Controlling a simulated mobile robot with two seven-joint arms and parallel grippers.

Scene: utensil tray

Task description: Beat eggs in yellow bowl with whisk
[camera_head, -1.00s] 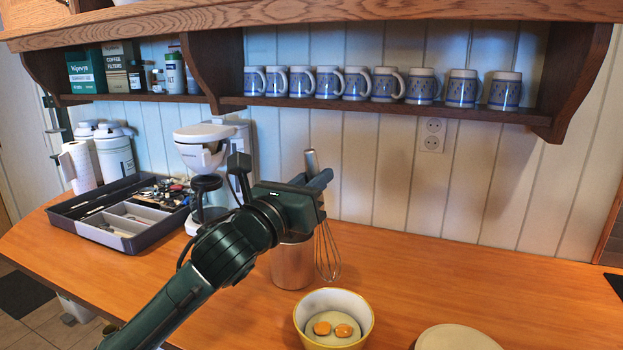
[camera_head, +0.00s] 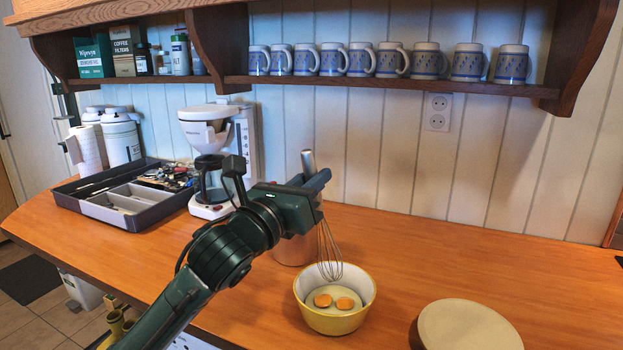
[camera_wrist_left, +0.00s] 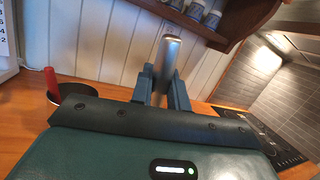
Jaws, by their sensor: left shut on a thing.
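The yellow bowl (camera_head: 334,322) stands upright on the wooden counter, with two orange yolks (camera_head: 334,301) inside. My left gripper (camera_head: 316,184) is shut on the handle of the metal whisk (camera_head: 328,252), above and behind the bowl. The whisk is slightly tilted, its wires pointing down. Their lower end overlaps the bowl's back inner wall in the head view; I cannot tell whether it touches. In the left wrist view the whisk handle (camera_wrist_left: 167,55) stands up between the fingers (camera_wrist_left: 161,88). My right gripper is out of view.
A metal canister (camera_head: 292,250) stands close behind the bowl. A round pale plate-like thing (camera_head: 470,328) is at the right front. A utensil tray (camera_head: 112,213) and a coffee maker (camera_head: 208,150) stand at the left. The counter's right back is clear.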

